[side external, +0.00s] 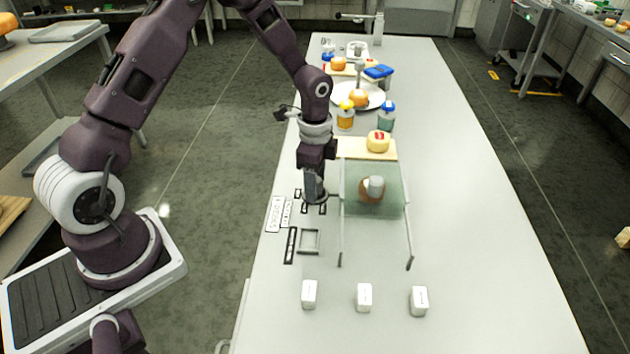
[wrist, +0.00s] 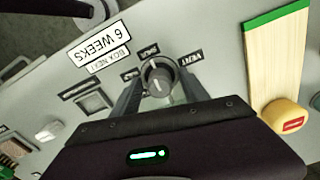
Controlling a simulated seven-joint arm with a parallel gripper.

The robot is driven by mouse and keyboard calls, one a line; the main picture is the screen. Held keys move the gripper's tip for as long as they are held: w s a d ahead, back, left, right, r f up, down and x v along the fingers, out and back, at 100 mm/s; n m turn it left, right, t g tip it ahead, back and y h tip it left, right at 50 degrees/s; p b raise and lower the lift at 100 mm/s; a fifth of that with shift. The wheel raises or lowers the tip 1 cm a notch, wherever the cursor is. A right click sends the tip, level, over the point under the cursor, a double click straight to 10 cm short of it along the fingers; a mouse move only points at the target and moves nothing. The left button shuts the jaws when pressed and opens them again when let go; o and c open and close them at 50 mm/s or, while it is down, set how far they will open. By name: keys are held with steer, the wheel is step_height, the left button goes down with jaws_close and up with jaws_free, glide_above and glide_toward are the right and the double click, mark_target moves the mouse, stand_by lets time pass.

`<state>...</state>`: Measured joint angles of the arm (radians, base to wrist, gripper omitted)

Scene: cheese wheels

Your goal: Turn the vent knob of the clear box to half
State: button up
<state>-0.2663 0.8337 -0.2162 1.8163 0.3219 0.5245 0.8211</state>
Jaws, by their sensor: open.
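The clear box (side external: 355,205) stands mid-table in the side view, with a brown cheese wheel (side external: 366,196) and a grey piece inside. The vent knob (wrist: 158,78), dark grey with a pale pointer, is in the middle of the wrist view. Small dark labels surround it, one reading VENT (wrist: 190,57); the others are too small to read surely. My gripper (side external: 314,199) is lowered at the left of the box, and hides the knob in the side view. In the wrist view its fingers (wrist: 160,84) are open, one on each side of the knob. I cannot tell whether they touch it.
A sign reading 6 WEEKS (wrist: 103,43) lies near the knob, with a square-framed panel (side external: 309,241) closer to the front. Several white blocks (side external: 364,297) stand in front. A yellow cheese (side external: 378,141) sits on a board (side external: 350,149) behind the box. The table's right side is clear.

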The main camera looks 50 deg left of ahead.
jaws_close()
steer(key=shift+n, duration=0.3)
steer(key=n, duration=1.1)
stand_by(0.7)
jaws_free()
